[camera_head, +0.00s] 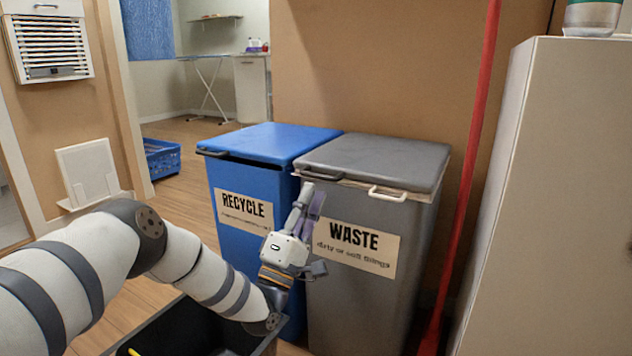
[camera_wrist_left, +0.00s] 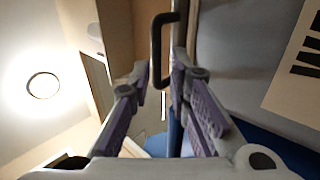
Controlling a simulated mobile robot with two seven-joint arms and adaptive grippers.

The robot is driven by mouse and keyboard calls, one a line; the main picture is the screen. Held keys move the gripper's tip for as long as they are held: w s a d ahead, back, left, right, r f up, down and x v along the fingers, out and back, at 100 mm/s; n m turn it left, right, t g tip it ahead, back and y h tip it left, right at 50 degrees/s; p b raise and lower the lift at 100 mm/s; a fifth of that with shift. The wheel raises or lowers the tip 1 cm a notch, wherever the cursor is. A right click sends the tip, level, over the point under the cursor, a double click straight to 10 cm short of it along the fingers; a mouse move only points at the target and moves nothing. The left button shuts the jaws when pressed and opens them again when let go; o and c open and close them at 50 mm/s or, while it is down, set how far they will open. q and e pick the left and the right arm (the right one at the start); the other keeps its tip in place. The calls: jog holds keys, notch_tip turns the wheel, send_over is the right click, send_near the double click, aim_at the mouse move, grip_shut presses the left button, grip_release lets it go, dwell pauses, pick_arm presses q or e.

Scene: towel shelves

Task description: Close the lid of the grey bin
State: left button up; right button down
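The grey bin (camera_head: 355,290), labelled WASTE, stands right of the blue bin. Its grey lid (camera_head: 378,158) lies over the top, with a thin pale strip showing under its front edge. A dark handle (camera_head: 320,176) is at its front left, and a light handle (camera_head: 386,194) is further right. My left gripper (camera_head: 306,192) points up in front of the bins, just below the dark handle. In the left wrist view, its fingers (camera_wrist_left: 158,75) are apart, with a dark handle (camera_wrist_left: 157,50) at the gap between their tips; contact is unclear. My right gripper is out of view.
The blue bin (camera_head: 228,185), labelled RECYCLE, stands close on the left; a dark gap shows under its lid's front. A red pole (camera_head: 475,150) and a pale cabinet (camera_head: 550,190) stand on the right. A dark open container (camera_head: 185,325) is below my left arm.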

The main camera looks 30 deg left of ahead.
pick_arm(q)
jog(key=v, duration=0.7)
jog(key=shift+s, duration=0.15)
jog(key=shift+f, duration=0.1)
